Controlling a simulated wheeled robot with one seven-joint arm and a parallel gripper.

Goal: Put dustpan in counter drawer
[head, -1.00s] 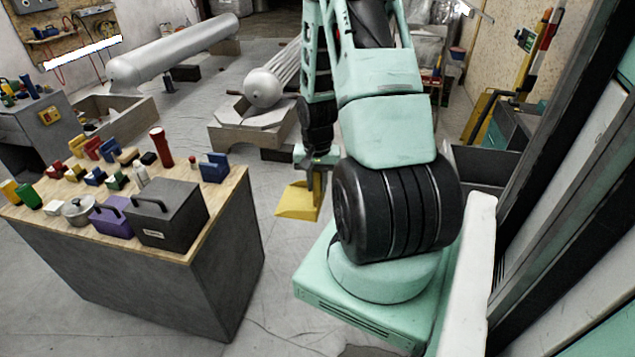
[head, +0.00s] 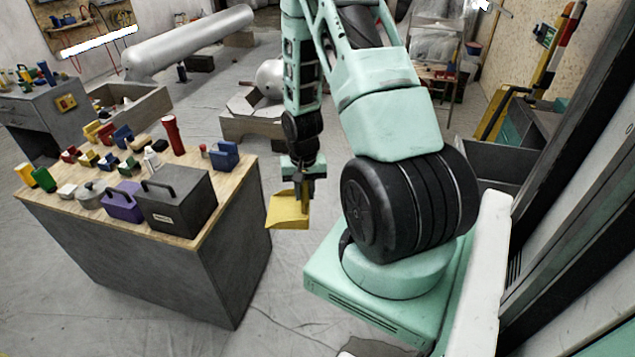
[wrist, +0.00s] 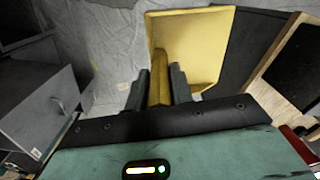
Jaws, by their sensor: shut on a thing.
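My gripper (head: 303,188) is shut on the handle of a yellow dustpan (head: 288,212), which hangs beneath it above the floor. The wrist view shows the dustpan (wrist: 200,45) with its handle between the two dark fingers (wrist: 160,88) and its pan out beyond them. In the head view it hangs just right of the wood-topped counter. A grey drawer (head: 488,165) stands out at the right, partly hidden behind my arm. A grey drawer-like front with a handle (wrist: 40,110) shows at the left of the wrist view; I cannot tell if it is the same one.
The wood-topped counter (head: 200,265) at the left holds a dark toolbox (head: 177,203), a purple box (head: 122,203), a pot and several small items. A low block with a cylinder stands behind my gripper. Floor is clear between the counter and my base.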

